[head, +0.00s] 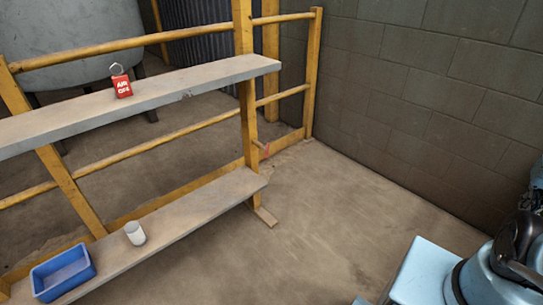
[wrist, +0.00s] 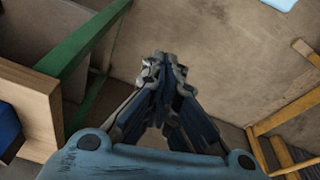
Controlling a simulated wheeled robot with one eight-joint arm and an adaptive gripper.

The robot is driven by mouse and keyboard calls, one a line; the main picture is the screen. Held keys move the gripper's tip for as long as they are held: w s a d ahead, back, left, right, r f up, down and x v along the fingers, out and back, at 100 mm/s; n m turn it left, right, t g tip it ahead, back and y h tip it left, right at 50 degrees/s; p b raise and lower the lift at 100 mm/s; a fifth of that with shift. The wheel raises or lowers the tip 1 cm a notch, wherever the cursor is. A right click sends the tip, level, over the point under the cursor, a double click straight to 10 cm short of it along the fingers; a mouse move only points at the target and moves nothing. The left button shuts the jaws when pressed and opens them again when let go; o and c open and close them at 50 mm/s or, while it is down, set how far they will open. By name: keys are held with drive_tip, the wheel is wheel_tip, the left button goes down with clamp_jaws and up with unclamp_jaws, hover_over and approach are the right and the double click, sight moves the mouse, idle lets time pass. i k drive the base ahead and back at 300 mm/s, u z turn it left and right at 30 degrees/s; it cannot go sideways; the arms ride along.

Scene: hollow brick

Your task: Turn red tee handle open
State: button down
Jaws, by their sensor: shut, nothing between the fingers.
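A small red piece (head: 265,149) shows low by the yellow post in the head view. It is too small to tell whether it is the tee handle. A red block with white lettering (head: 122,87), which seems to read "AIR OFF", stands on the upper shelf board with a metal ring above it. No clear tee shape shows in either view. My gripper (wrist: 163,68) is in the wrist view only, its fingers together and empty, over bare brown floor. It is apart from the things around it.
A yellow rack carries an upper board (head: 190,85) and a lower board (head: 200,212). A blue bin (head: 62,272) and a white cup (head: 134,233) stand on the lower one. A block wall (head: 420,100) closes the right. In the wrist view a green bar (wrist: 85,50) is at left.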

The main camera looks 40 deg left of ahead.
sight(266, 150)
drive_tip(key=z, duration=0.35)
drive_tip(key=k, duration=1.75)
drive_tip(key=u, duration=0.85)
drive_tip(key=i, duration=1)
drive_tip(key=z, duration=0.05)
